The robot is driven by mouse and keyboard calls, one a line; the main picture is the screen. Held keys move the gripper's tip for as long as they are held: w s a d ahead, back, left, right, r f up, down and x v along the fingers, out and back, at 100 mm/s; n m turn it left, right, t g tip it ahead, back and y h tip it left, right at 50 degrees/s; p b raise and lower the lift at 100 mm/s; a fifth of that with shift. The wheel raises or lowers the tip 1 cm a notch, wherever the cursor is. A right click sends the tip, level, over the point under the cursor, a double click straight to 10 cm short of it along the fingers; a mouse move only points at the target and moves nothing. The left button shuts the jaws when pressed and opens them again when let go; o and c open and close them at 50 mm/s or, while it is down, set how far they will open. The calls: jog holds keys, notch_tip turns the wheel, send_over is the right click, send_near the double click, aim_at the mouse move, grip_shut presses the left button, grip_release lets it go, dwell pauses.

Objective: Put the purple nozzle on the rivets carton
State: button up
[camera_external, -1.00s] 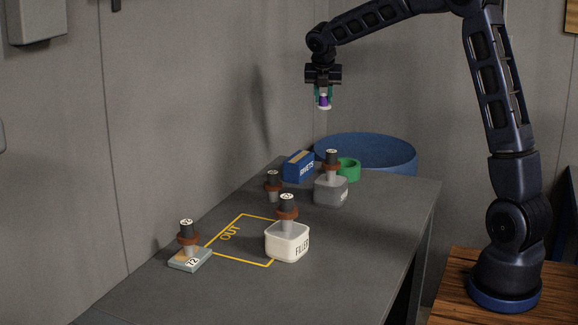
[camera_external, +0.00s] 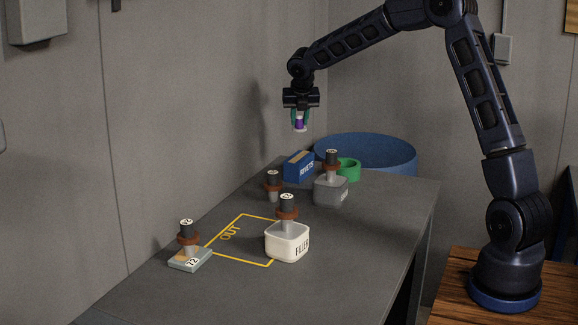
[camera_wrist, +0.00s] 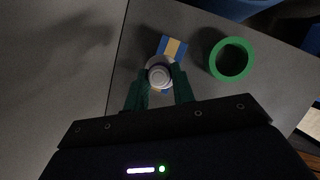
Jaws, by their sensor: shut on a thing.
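The purple nozzle (camera_external: 299,123) with a white lower end hangs in my gripper (camera_external: 299,117), which is shut on it, well above the far end of the table. In the wrist view the nozzle (camera_wrist: 159,73) is seen end-on between the green fingers of my gripper (camera_wrist: 159,80). The blue rivets carton (camera_external: 299,167) with a tan strip on top stands on the table below. In the wrist view the carton (camera_wrist: 174,47) is partly hidden behind the nozzle.
A green ring (camera_external: 348,169) lies right of the carton. A grey block (camera_external: 330,192) and white FILLER block (camera_external: 287,244) carry dark nozzles. Another dark nozzle (camera_external: 273,187) stands nearer the wall. A T2 block (camera_external: 190,260) is beside the yellow OUT outline (camera_external: 240,264). A blue drum (camera_external: 385,153) stands behind.

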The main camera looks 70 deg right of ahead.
notch_tip(320, 180, down, 9)
jog(key=shift+r, duration=0.1)
dwell(0.4)
jog(key=shift+f, duration=0.2)
jog(key=o, duration=1)
jog(key=shift+r, duration=0.1)
